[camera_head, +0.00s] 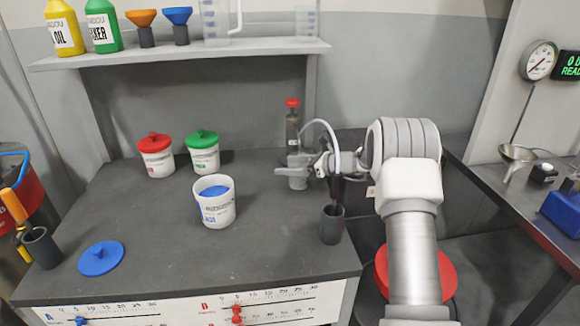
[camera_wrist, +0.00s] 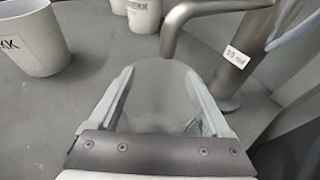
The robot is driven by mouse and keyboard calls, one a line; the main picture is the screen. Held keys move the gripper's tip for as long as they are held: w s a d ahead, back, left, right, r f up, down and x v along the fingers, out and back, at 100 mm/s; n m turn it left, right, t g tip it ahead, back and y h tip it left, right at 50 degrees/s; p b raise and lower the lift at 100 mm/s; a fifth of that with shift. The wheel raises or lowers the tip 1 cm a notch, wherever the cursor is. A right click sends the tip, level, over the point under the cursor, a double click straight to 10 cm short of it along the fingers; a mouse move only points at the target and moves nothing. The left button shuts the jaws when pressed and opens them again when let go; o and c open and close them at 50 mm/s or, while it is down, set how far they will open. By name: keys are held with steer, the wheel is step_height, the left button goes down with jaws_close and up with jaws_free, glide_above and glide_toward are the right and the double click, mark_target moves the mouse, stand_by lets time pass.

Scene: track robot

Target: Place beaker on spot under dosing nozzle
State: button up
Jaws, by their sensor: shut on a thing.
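My gripper (camera_wrist: 165,92) is shut on the clear beaker (camera_wrist: 165,112), with a pale finger on each side of it. In the head view my gripper (camera_head: 308,172) is at the far right of the dark bench, by the dosing stand. The beaker is small and hard to make out there. The grey dosing nozzle (camera_wrist: 172,32) bends down, with its tip at the beaker's far rim in the wrist view. I cannot tell whether the tip is over the opening. The nozzle's post (camera_wrist: 238,62) carries a white label. The spot is hidden, and bench contact is unclear.
An open white tub (camera_head: 215,208) of blue powder stands left, its blue lid (camera_head: 101,258) lying nearby. Red-lidded (camera_head: 156,158) and green-lidded (camera_head: 203,155) tubs stand behind. A dark cup (camera_head: 332,226) stands near my arm. The bench's front middle is clear.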

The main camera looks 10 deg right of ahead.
steer(key=shift+f, duration=0.15)
steer(key=o, duration=1.2)
steer(key=shift+c, duration=0.2)
steer(key=shift+d+r, duration=0.1)
steer(key=shift+r, duration=0.15)
steer(key=p+v, duration=0.1)
steer(key=v, duration=1)
steer(key=shift+s+d, duration=0.3)
